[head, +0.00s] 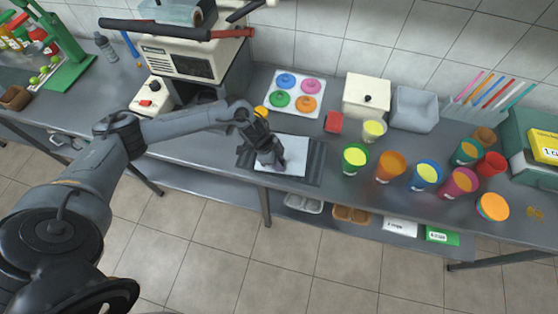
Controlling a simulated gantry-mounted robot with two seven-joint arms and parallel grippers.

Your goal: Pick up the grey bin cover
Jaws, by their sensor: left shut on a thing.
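My left gripper (274,161) is over a white board (296,153) near the front edge of the counter. It is shut on a small dark purple thing (282,164), which it mostly hides. I cannot make out a separate grey bin cover. A light grey bin (413,109) stands at the back of the counter, well to the right of my left gripper. A cream box (366,97) with a dark knob on top stands left of that bin. My right gripper is not in view.
Several coloured cups (427,176) stand along the counter at the right. A tray with coloured lids (295,92) lies behind the white board. A cane press machine (190,60) is at the back left.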

